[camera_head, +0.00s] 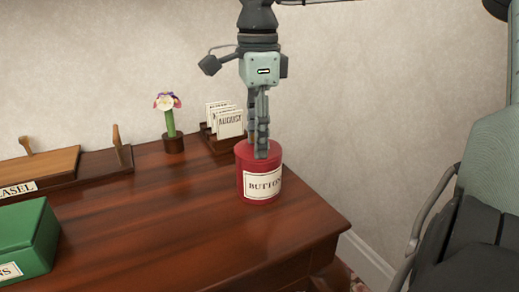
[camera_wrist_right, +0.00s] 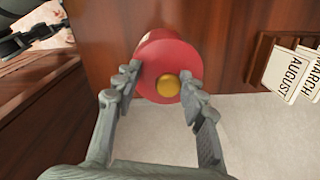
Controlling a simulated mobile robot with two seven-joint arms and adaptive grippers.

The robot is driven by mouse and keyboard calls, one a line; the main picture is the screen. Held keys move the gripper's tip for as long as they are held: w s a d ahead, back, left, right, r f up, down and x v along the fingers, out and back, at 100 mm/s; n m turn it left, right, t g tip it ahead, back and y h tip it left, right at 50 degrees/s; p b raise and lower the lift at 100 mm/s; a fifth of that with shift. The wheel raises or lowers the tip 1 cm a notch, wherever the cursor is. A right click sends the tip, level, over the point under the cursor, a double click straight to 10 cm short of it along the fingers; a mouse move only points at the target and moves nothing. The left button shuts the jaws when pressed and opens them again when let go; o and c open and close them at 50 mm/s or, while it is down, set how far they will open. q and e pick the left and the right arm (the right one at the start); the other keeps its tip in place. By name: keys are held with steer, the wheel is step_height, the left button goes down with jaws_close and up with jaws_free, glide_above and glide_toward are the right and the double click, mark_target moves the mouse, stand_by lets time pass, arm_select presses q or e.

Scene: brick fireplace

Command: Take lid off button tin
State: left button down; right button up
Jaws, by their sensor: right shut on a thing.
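The red button tin (camera_head: 258,188) stands upright near the right end of the wooden desk, with a cream label reading "BUTTON", partly cut off from sight. Its red lid (camera_head: 244,150) sits on top, and no gap shows between lid and tin. The lid (camera_wrist_right: 150,72) has a round gold knob (camera_wrist_right: 168,86) in the right wrist view. My right gripper (camera_head: 262,156) comes down from above onto the lid. Its fingers (camera_wrist_right: 160,78) are on either side of the lid and shut on it; the exact contact is partly hidden.
A flower in a small pot (camera_head: 173,143) and a holder with month cards (camera_head: 225,122) stand behind the tin. A green box (camera_head: 28,236) and a wooden tray (camera_head: 95,165) are at left. The desk's middle (camera_head: 150,225) is clear.

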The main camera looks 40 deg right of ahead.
steer(key=shift+s+f, duration=0.15)
steer(key=shift+f, duration=0.15)
